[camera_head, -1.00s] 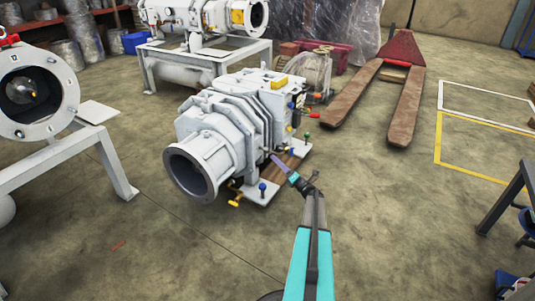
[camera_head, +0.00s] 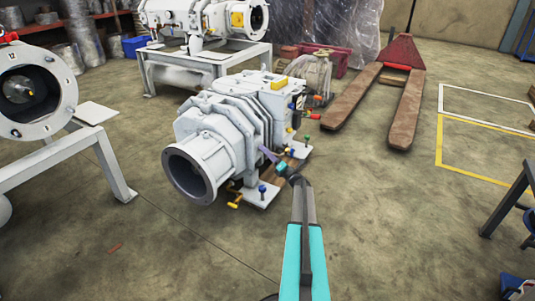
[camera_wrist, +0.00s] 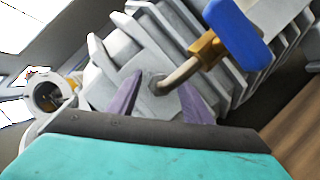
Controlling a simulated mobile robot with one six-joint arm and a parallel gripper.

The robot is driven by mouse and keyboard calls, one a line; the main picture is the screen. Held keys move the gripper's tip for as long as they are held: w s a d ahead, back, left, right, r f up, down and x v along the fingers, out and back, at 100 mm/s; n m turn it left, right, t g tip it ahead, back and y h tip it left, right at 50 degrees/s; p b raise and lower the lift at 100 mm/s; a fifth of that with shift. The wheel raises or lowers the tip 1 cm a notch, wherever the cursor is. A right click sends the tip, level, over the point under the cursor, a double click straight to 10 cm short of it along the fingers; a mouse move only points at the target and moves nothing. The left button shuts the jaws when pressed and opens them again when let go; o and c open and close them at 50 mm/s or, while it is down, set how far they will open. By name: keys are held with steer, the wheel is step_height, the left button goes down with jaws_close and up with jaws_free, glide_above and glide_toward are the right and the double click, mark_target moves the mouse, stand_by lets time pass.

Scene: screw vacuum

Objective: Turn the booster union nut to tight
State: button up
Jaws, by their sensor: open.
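The white booster (camera_head: 220,135), a ribbed pump with a round open flange facing front left, sits on the floor in the head view. My gripper (camera_head: 265,152) is at its right side, its purple fingers close to the housing. The pipe leads to a brass fitting (camera_wrist: 206,47) with a blue handle (camera_wrist: 240,30). I cannot tell whether the fingers touch the nut, or which fitting is the union nut.
Several coloured handles and knobs, such as a blue knob (camera_head: 262,189) and a yellow handle (camera_head: 234,201), stick out near my arm. A white stand (camera_head: 60,160) is at left, a pallet truck (camera_head: 400,105) behind right.

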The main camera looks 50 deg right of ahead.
steer(key=c, duration=1)
steer(key=shift+d, duration=0.15)
steer(key=shift+c, duration=0.3)
steer(key=shift+r+m+p, duration=0.1)
steer(key=shift+m+p, duration=0.6)
steer(key=shift+p, duration=0.15)
steer(key=m+g+h+p, duration=0.1)
steer(key=m+p, duration=0.3)
steer(key=p, duration=0.1)
steer(key=shift+s+r+g, duration=0.1)
steer(key=shift+g, duration=0.3)
steer(key=m+g+p, duration=0.2)
steer(key=m+p, duration=0.4)
steer(key=p, duration=0.6)
steer(key=m+g+p, duration=0.1)
steer(key=m+p, duration=0.1)
steer(key=p, duration=0.1)
steer(key=shift+y, duration=0.4)
steer(key=shift+m+g+y+p, duration=0.4)
steer(key=shift+m+g+p, duration=0.1)
steer(key=shift+m, duration=0.7)
